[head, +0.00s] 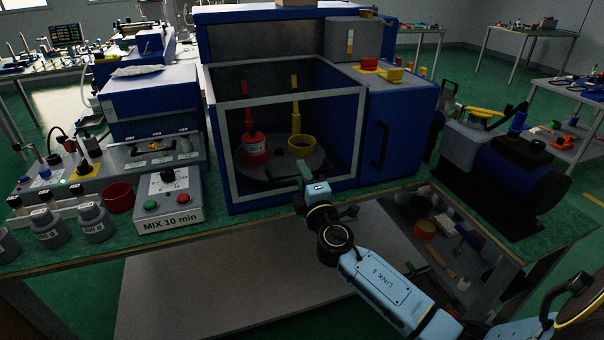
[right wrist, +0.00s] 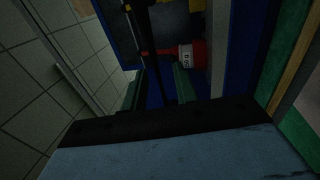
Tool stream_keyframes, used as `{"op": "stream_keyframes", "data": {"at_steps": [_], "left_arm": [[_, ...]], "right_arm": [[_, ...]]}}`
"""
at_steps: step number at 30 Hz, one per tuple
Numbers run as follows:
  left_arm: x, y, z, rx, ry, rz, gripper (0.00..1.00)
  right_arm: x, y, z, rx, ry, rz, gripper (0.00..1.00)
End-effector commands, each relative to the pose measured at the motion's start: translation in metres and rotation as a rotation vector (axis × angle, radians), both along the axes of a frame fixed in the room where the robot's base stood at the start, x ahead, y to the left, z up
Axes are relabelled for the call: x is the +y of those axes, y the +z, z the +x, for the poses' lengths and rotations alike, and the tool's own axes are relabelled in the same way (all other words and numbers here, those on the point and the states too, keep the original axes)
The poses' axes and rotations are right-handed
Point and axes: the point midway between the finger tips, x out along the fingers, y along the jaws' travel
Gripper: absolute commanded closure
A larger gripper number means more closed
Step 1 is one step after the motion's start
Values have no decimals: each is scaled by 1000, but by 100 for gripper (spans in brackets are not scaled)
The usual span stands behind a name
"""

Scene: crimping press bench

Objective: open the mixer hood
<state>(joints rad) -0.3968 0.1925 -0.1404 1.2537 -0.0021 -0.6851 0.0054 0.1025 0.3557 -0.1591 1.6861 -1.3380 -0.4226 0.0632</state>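The mixer's hood (head: 291,98) is a see-through cover with a pale grey frame on the blue mixer (head: 402,125). It looks closed. A red pot (head: 253,148) and a yellow ring-shaped holder (head: 301,146) show inside; the red pot also shows in the right wrist view (right wrist: 191,56). My right gripper (head: 305,172) is in front of the hood's lower front. In the right wrist view its two green fingers (right wrist: 159,86) are apart, with a dark bar (right wrist: 165,50) running between or behind them. I cannot tell whether they touch it. My left gripper is out of view.
Left of the mixer stand a "MIX 10 min" box (head: 170,200) with buttons, a red cup (head: 119,197) and grey bottles (head: 92,221). A dark blue motor-like machine (head: 515,178) stands to the right.

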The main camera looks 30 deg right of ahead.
Motion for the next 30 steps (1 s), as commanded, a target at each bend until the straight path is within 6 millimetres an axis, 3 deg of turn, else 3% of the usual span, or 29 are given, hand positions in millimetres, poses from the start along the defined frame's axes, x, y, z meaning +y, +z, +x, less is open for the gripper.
{"op": "stream_keyframes", "data": {"at_steps": [11,18,30], "left_arm": [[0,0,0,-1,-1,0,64],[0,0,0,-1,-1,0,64],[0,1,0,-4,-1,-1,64]], "right_arm": [[-1,1,5,1,0,0,71],[-1,1,5,1,0,-1,100],[-1,2,5,2,1,-1,100]]}}
